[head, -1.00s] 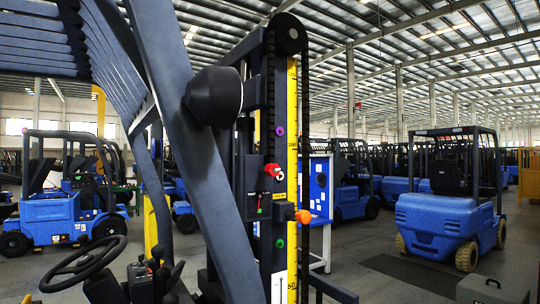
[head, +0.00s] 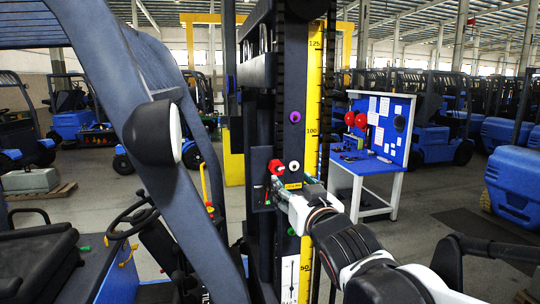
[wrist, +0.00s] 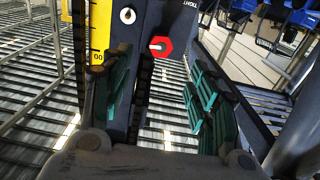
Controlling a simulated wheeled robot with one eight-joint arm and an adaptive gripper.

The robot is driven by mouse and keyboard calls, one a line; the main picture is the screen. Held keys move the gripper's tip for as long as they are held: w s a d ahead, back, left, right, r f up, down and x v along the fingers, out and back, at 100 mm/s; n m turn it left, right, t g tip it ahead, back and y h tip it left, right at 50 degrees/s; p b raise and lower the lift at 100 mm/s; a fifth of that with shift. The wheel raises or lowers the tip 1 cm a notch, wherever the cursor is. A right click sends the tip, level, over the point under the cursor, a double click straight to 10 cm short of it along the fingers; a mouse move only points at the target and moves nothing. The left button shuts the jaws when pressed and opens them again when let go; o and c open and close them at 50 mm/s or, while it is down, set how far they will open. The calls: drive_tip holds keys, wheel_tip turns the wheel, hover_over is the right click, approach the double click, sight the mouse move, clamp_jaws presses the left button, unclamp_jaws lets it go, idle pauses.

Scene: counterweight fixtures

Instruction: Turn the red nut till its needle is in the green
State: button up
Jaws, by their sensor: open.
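The red nut (head: 276,167) sits on a dark box at the side of the mast in the head view. In the wrist view the red hexagonal nut (wrist: 160,46) has a pale stud through its middle. My gripper (head: 285,191) is just below the nut in the head view. In the wrist view my open gripper (wrist: 160,80) has its green-padded fingers left and right, with nothing between them. The nut appears ahead of the gap; I see no contact. I cannot make out the nut's needle or a green zone in either view.
The mast has a yellow scale (head: 314,120), a purple knob (head: 295,116) and a white knob (head: 293,166). A slotted white plate (head: 290,278) is lower down. A slanted dark-blue forklift post (head: 170,165) stands left. A blue-topped bench (head: 365,164) stands behind right.

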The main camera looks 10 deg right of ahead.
sight(278, 170)
drive_tip(key=w+p, duration=0.1)
drive_tip(key=w, duration=1.2)
drive_tip(key=shift+w+a, duration=0.1)
drive_tip(key=shift+w, duration=0.25)
drive_tip(key=c, duration=1.1)
